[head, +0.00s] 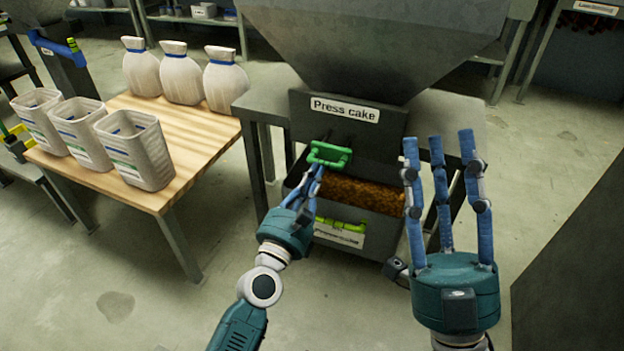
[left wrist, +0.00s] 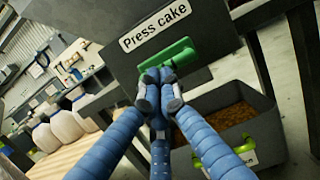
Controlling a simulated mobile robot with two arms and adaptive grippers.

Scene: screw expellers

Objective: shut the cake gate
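The cake gate's green handle (head: 330,154) sits on the dark front of the machine, under the "Press cake" label (head: 344,108). It also shows in the left wrist view (left wrist: 180,57). My left gripper (head: 316,170) is at the handle's lower left side, with its fingers drawn together. In the left wrist view the fingertips (left wrist: 160,88) meet right at the handle and overlap its lower part. I cannot tell whether they clasp it. The gate plate behind the handle is partly hidden. My right gripper (head: 438,150) is open and empty, fingers pointing up, right of the handle.
A bin of brown press cake (head: 362,191) with a green handle (head: 342,224) stands below the gate. A large grey hopper (head: 370,40) rises above. At left, a wooden table (head: 195,130) bears white tubs (head: 135,150) and sacks (head: 226,80). The floor in front is clear.

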